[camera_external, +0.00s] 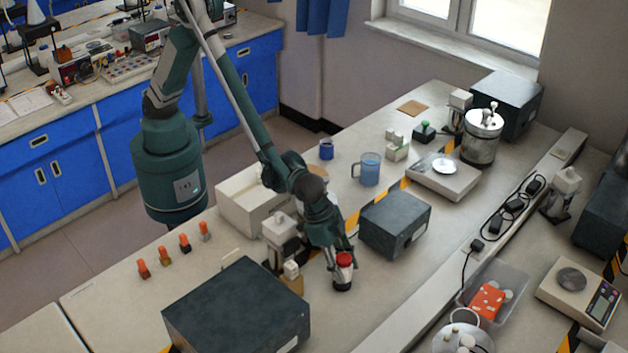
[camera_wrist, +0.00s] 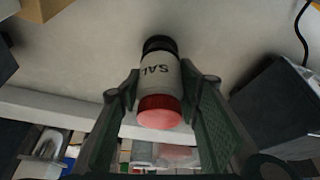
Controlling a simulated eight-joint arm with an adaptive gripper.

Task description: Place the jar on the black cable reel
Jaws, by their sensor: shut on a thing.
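The jar (camera_external: 344,261) has a red lid and stands about upright near the front middle of the bench in the external view. In the wrist view the jar (camera_wrist: 160,80) shows a white label with the letters "SAL". My gripper (camera_wrist: 160,88) is shut on the jar, one finger on each side; in the external view my gripper (camera_external: 343,264) is at the bench's near part. A dark round part (camera_external: 342,286) sits directly under the pale body. I cannot tell whether it is the jar's base or the black cable reel. No other reel is clearly visible.
A large dark box (camera_external: 237,310) lies left of the jar and a smaller dark box (camera_external: 395,224) behind it. A microscope (camera_external: 281,238) stands close by on the left. A clear bin (camera_external: 492,290) is to the right. Bare bench lies just right of the jar.

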